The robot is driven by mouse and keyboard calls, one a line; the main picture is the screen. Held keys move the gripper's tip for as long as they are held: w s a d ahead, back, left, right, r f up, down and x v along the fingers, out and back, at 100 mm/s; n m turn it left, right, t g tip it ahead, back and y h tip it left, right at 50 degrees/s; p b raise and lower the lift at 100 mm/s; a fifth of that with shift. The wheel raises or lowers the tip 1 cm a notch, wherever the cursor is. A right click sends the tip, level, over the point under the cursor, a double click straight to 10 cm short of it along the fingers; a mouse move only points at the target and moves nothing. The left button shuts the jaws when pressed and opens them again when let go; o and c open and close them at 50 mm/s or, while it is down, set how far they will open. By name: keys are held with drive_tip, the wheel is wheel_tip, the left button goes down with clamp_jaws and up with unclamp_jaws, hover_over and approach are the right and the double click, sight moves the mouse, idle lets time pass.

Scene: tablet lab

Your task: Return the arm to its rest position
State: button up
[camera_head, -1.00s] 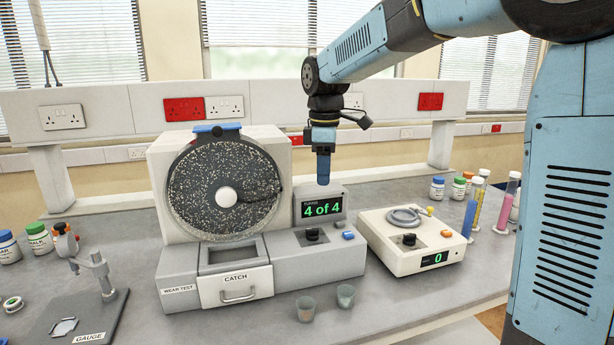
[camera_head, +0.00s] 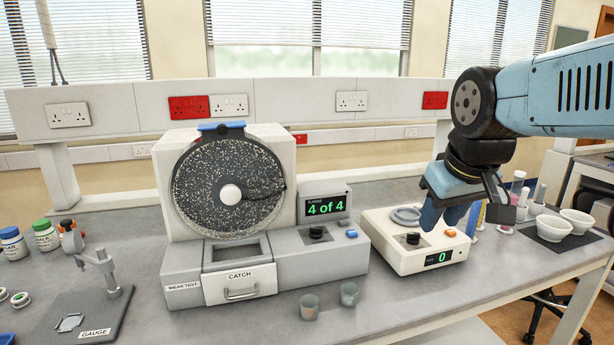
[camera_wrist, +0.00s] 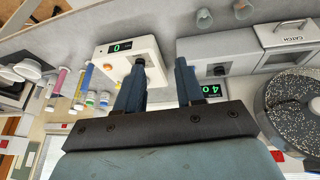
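My gripper (camera_head: 452,213) is in the right half of the head view, in front of the right part of the small white balance (camera_head: 405,258). It points down toward the bench. In the wrist view the two dark blue fingers (camera_wrist: 160,85) stand apart with nothing between them, so it is open and empty. My arm comes in from the right edge of the head view. Part of the balance and some of the cylinders behind it are hidden by the gripper.
The wear tester (camera_head: 275,255) with its speckled drum stands at the middle left, its display reading "4 of 4". Two small cups (camera_head: 349,294) stand at the front. Cylinders (camera_head: 519,185) and white bowls (camera_head: 577,221) are at the right. A gauge stand (camera_head: 75,318) is at the left.

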drive_tip(key=s, duration=0.1)
drive_tip(key=s+d+f+m, duration=0.1)
drive_tip(key=s+f+m, duration=0.1)
drive_tip(key=shift+s+d+t, duration=0.25)
drive_tip(key=shift+d+t, duration=0.1)
drive_tip(key=shift+t, duration=0.05)
idle(0.6)
